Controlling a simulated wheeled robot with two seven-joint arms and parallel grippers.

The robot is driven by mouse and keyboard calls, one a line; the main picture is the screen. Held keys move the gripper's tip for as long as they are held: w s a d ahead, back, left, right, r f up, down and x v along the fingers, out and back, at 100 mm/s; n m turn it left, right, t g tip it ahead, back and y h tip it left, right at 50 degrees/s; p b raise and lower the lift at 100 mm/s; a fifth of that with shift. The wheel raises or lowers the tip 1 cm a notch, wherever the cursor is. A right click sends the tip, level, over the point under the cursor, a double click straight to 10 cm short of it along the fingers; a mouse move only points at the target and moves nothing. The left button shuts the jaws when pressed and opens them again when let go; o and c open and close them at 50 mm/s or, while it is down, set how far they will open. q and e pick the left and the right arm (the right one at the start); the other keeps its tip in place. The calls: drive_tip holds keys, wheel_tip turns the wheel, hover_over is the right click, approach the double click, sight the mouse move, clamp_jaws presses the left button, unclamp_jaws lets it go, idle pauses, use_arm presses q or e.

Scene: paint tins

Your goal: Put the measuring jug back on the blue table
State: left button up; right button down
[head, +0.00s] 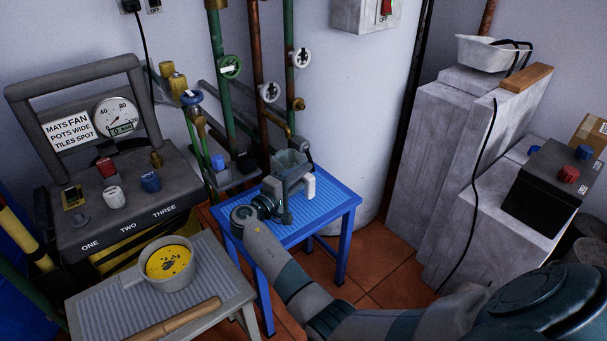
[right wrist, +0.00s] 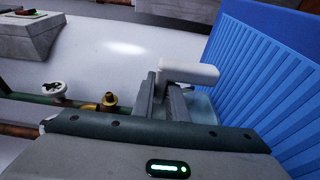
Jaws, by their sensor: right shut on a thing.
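The measuring jug (head: 289,161) is a greyish see-through vessel with a white handle (head: 309,187). My right gripper (head: 294,184) is shut on it, at the handle side. In the right wrist view the white handle (right wrist: 190,73) sticks out past the two fingers (right wrist: 165,98), and part of the clear body shows beside them. The jug is over the ribbed top of the blue table (head: 333,204); the gripper hides its base, so I cannot tell if it touches. The blue ribbed top (right wrist: 265,85) also shows in the right wrist view. My left gripper is not in view.
A grey table (head: 95,300) at front left holds a pot (head: 170,265) of yellow contents and a wooden-handled tool (head: 170,322). Pipes with valves (head: 230,67) rise behind the blue table. A control console (head: 120,195) stands left; grey blocks (head: 440,150) stand right.

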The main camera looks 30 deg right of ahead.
drive_tip(key=c, duration=1.8)
unclamp_jaws()
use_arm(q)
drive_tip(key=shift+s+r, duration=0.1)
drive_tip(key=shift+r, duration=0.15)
use_arm(e)
drive_tip(key=shift+o, duration=0.2)
drive_tip(key=shift+f, duration=0.1)
use_arm(q)
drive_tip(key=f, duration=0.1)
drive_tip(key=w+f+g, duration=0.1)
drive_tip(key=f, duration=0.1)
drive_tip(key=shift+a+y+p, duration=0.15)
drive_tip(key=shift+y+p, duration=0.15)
drive_tip(key=shift+p, duration=0.1)
use_arm(e)
drive_tip(key=v, duration=1.2)
